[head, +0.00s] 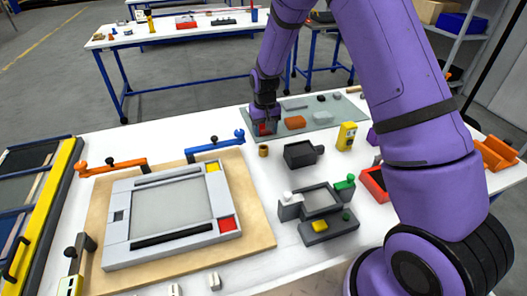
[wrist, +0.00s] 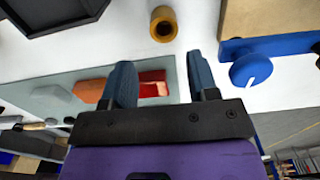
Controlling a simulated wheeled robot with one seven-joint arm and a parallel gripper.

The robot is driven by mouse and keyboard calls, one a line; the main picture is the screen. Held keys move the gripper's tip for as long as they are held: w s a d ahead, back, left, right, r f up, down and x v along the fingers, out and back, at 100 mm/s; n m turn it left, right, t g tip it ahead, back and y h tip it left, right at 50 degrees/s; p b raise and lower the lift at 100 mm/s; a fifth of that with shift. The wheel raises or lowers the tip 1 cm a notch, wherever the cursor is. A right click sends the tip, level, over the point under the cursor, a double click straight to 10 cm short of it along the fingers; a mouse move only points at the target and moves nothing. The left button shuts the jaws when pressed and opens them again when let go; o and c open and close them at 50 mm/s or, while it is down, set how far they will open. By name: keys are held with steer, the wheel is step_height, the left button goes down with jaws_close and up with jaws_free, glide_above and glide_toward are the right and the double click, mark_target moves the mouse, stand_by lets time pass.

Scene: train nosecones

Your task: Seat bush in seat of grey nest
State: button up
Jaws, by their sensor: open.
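The bush, a small brass-coloured ring (head: 263,150), stands upright on the white table, its bore facing up. It also shows at the top of the wrist view (wrist: 163,25). A dark grey nest-like block (head: 300,153) with a side handle stands to its right; its near part shows at the top left of the wrist view (wrist: 60,14). A larger light grey frame (head: 122,250) lies on a wooden board; which grey part is the named nest is unclear. My gripper (head: 264,132) is open at the grey-green mat, beyond the bush, its fingers (wrist: 163,85) apart over a red block (wrist: 152,78).
The mat (head: 345,108) carries an orange block (head: 295,122) and several small parts. Blue (head: 215,145) and orange (head: 112,168) clamps stand along the board's far edge. A grey fixture (head: 330,230) with a green knob and a yellow box (head: 347,136) stand on the right.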

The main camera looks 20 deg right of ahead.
mark_target(265, 146)
step_height(265, 146, down, 8)
steer(key=shift+s+r, duration=0.1)
steer(key=shift+r, duration=0.15)
steer(key=shift+c, duration=0.2)
steer(key=c, duration=0.9)
steer(key=shift+r, duration=0.1)
